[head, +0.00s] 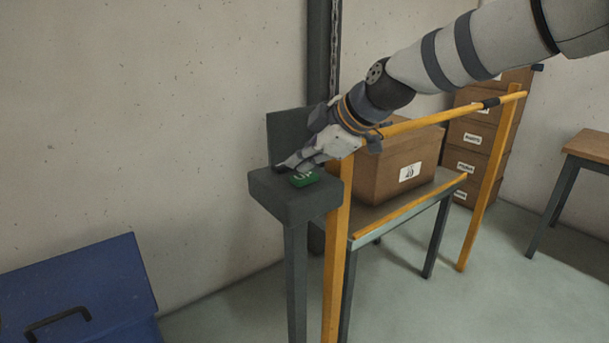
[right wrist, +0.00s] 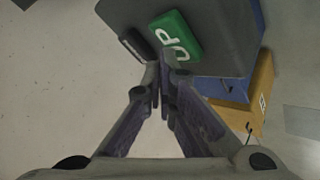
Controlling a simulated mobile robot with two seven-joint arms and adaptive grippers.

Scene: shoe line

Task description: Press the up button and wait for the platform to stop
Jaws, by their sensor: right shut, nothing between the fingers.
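The green up button (head: 303,180) with white letters sits on top of a dark grey pedestal (head: 290,203). It also shows in the right wrist view (right wrist: 179,36), just beyond my fingertips. My right gripper (head: 283,166) is shut and empty, low over the pedestal top beside the button; I cannot tell whether it touches anything. In the right wrist view, its fingers (right wrist: 161,88) meet near the button's edge. The platform (head: 408,212) stands behind yellow rails, bearing a cardboard box (head: 393,176). Whether it is moving cannot be told. My left gripper is not in view.
A yellow post (head: 337,262) stands right beside the pedestal, and a yellow rail (head: 440,118) runs under my right arm. A blue container (head: 80,290) is at lower left. Stacked boxes (head: 472,134) and a wooden table (head: 589,145) are at right. Floor between is clear.

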